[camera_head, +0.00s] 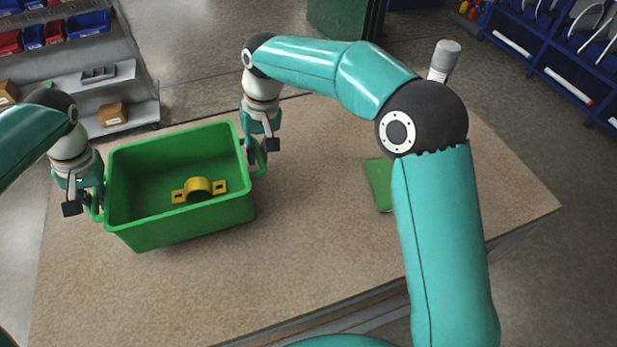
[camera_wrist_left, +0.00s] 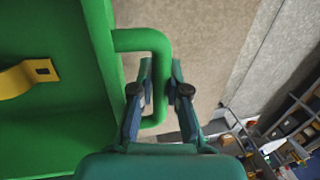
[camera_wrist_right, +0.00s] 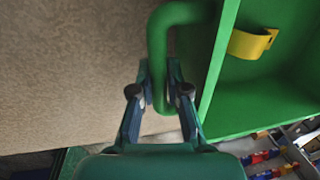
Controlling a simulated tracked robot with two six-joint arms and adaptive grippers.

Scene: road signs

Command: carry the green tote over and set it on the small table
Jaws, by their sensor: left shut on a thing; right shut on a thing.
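The green tote (camera_head: 178,232) is over the left part of the brown speckled tabletop (camera_head: 310,240). I cannot tell whether its base touches the top. A yellow bracket (camera_head: 199,188) lies inside it. My left gripper (camera_head: 86,200) is shut on the tote's left handle, and the handle bar (camera_wrist_left: 140,40) passes between its fingers (camera_wrist_left: 160,88). My right gripper (camera_head: 260,155) is shut on the right handle, whose bar (camera_wrist_right: 158,45) sits between its fingers (camera_wrist_right: 160,92). I cannot tell whether this tabletop is the small table.
A flat green object (camera_head: 379,184) lies right of the middle, partly behind my right arm. A grey-topped white cylinder (camera_head: 444,60) stands near the far edge. A shelf unit with bins (camera_head: 88,22) is at the back left; blue racks (camera_head: 560,60) are at the back right.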

